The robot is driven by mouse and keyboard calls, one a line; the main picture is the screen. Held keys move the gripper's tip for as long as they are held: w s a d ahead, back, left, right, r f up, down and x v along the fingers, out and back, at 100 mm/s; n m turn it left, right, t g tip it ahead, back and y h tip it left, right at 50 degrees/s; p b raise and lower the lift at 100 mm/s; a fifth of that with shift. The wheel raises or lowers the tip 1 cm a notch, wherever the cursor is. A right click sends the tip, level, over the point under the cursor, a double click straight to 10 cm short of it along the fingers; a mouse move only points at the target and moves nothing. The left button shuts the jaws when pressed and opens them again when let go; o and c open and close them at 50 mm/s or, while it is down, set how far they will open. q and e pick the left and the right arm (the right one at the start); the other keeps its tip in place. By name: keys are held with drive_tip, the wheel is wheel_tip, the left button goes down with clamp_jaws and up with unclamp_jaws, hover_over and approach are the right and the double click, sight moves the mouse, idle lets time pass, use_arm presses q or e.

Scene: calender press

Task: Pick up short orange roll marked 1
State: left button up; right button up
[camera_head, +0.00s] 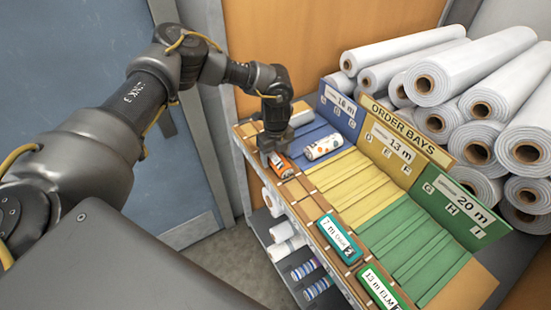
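A short orange piece with dark markings (281,166) lies at the left end of the wooden front strip of the shelf top. Its number is too small to read. My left gripper (274,150) points down right at it, over its far end. The fingertips are partly hidden, so I cannot tell whether they are apart or closed on it. A white roll with orange print (323,147) lies in the blue bay, just right of the gripper. My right gripper is out of view.
A teal tag marked 2 (340,239) and a green tag (380,287) sit further along the strip. Yellow bays (352,185) and green bays (415,245) look empty. Upright bay signs (395,145) and stacked large white rolls (440,75) stand behind. Small rolls (287,251) lie on lower shelves.

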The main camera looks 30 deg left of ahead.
use_arm(q)
drive_tip(key=c, duration=0.8)
drive_tip(key=shift+c, duration=0.2)
drive_tip(key=shift+r, duration=0.15)
drive_tip(key=shift+w+r+b, duration=0.1)
drive_tip(key=shift+r+b, duration=0.75)
drive_tip(key=shift+b, duration=0.4)
drive_tip(key=s+d+r+b, duration=0.1)
drive_tip(key=s+r+b, duration=0.4)
drive_tip(key=s+r, duration=0.6)
drive_tip(key=s, duration=0.3)
drive_tip(key=shift+d, duration=0.4)
